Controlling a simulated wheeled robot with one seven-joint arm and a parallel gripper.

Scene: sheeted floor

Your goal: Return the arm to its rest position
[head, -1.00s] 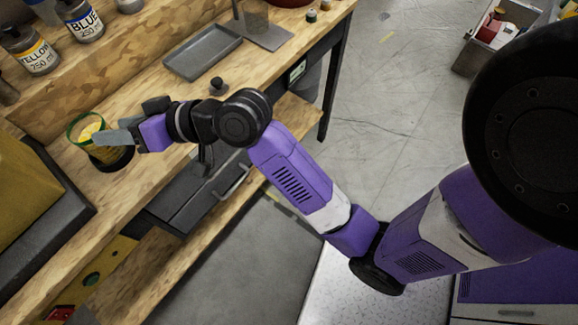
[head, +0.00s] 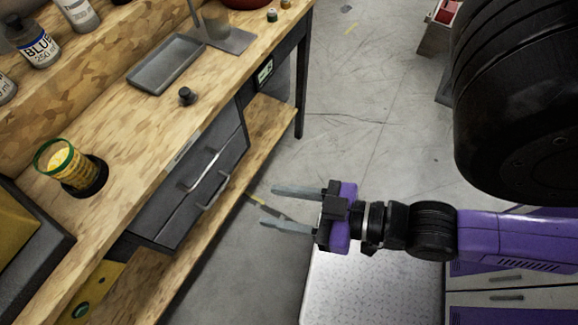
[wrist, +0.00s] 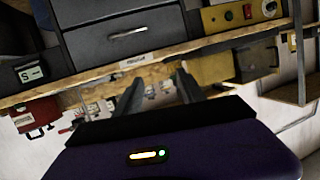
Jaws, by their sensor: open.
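My gripper (head: 270,208) is open and empty in the head view. Its two grey fingers point left toward the workbench, apart from it, over the floor in front of the drawers. The purple arm reaches in from the right. In the wrist view the two fingers of my gripper (wrist: 160,92) are spread, with nothing between them, and the bench front lies beyond. A yellow cup with a green rim (head: 66,165) stands on the bench at left, on or against a round black base (head: 95,178).
The wooden workbench (head: 140,128) fills the left, with a grey tray (head: 167,64), a small black knob-like item (head: 186,95) and paint bottles (head: 37,45). Dark drawers (head: 205,175) sit under it.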

